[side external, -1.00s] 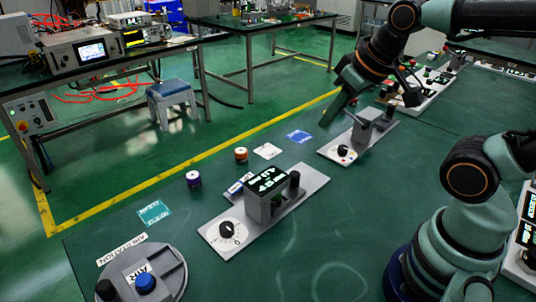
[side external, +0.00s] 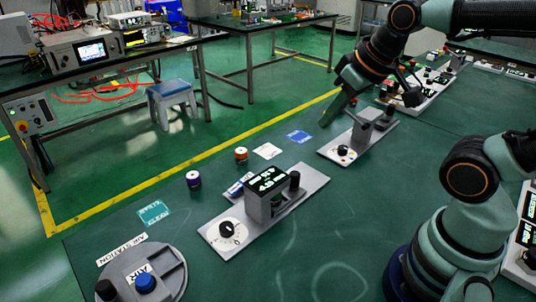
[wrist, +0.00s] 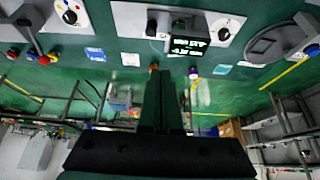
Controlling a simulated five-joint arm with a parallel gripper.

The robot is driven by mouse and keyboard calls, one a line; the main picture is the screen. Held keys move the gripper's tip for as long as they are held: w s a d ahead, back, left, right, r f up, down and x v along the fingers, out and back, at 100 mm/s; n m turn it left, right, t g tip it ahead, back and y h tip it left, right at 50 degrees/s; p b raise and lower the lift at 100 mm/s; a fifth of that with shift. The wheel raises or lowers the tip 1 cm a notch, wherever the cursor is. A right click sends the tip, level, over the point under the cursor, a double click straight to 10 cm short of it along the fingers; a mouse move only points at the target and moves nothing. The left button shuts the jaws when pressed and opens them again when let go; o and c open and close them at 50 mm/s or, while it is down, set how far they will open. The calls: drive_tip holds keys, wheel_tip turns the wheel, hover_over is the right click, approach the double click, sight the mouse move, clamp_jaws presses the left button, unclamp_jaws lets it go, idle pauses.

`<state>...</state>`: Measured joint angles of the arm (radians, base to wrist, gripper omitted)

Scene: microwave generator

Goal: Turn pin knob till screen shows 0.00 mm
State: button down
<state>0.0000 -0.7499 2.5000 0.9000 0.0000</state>
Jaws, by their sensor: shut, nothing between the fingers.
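A grey unit (side external: 213,233) stands in the middle of the green bench. Its black knob (side external: 226,229) sits on a white dial at the near left end. A raised dark screen (side external: 267,180) shows bright digits that look like 4.5 mm, too small to read surely. A black post stands at its right. The wrist view shows the knob (wrist: 222,33) and screen (wrist: 190,45) above my fingers. My gripper (side external: 326,122) is shut and empty, above the bench up and right of this unit, touching nothing I can make out. Its shut fingers (wrist: 160,76) fill the middle of the wrist view.
A second grey unit with a white dial (side external: 344,154) stands near my gripper. A round grey air station (side external: 170,268) lies at the lower left. Small spools (side external: 193,180) and coloured cards (side external: 155,212) lie along the bench's far edge. Bare bench lies right of the middle unit.

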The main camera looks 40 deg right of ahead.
drive_tip(key=c, duration=0.7)
unclamp_jaws()
drive_tip(key=shift+w+a, duration=0.15)
drive_tip(key=shift+c, duration=0.2)
drive_tip(key=o, duration=0.3)
drive_tip(key=w+a+f+m+g, duration=0.1)
drive_tip(key=w+a+f+g, duration=0.1)
drive_tip(key=w+a, duration=0.4)
drive_tip(key=shift+w+a+f+g+y, duration=0.35)
drive_tip(key=shift+a+g, duration=0.15)
drive_tip(key=shift+a, duration=0.6)
drive_tip(key=m+g, duration=0.1)
drive_tip(key=g, duration=0.2)
hover_over(227, 226)
wheel_tip(227, 226, down, 9)
wheel_tip(227, 226, down, 12)
drive_tip(key=shift+r, duration=0.1)
drive_tip(key=shift+c, duration=0.4)
clamp_jaws()
